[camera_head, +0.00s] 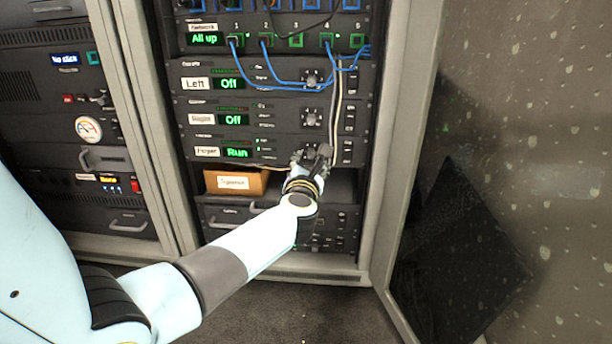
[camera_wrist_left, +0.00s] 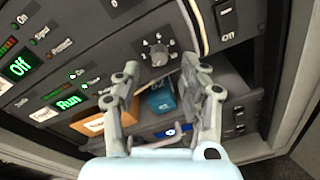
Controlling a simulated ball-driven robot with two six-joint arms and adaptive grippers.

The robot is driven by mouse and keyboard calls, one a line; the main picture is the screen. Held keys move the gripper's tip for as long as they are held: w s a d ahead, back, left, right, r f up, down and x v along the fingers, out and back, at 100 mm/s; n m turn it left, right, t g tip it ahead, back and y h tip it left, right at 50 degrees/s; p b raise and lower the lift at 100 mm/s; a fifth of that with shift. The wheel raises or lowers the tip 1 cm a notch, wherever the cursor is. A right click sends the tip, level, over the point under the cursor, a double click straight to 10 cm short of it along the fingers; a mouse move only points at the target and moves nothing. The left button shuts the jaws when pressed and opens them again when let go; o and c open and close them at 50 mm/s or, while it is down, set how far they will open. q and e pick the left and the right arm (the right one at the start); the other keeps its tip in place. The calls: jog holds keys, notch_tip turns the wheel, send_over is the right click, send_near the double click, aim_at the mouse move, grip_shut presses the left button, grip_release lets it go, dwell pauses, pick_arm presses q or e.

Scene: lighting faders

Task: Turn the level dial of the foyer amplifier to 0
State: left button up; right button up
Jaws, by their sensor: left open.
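The foyer amplifier (camera_head: 222,152) is the lowest of three alike units in the middle rack, with a green "Run" display. In the left wrist view its display (camera_wrist_left: 68,102) also reads "Run". Its level dial (camera_wrist_left: 158,50) is a round dark knob with pale marks around it; I cannot read its setting. My left gripper (camera_head: 311,154) is in front of the dial and largely hides it in the head view. In the left wrist view my left gripper (camera_wrist_left: 160,72) is open and empty, its fingertips apart, with the dial beyond the gap. My right gripper is not in view.
Two similar amplifiers reading "Off" sit above, with dials (camera_head: 312,118). Blue cables (camera_head: 262,80) and pale cables (camera_head: 337,95) hang near the dials. A labelled cardboard box (camera_head: 236,182) and a blue object (camera_wrist_left: 162,97) are below the amplifier. An open rack door (camera_head: 402,150) stands at right.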

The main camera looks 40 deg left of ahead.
pick_arm(q)
jog(key=v, duration=0.8)
jog(key=shift+s+d, duration=0.2)
jog(key=shift+s, duration=0.1)
jog(key=shift+f, duration=0.1)
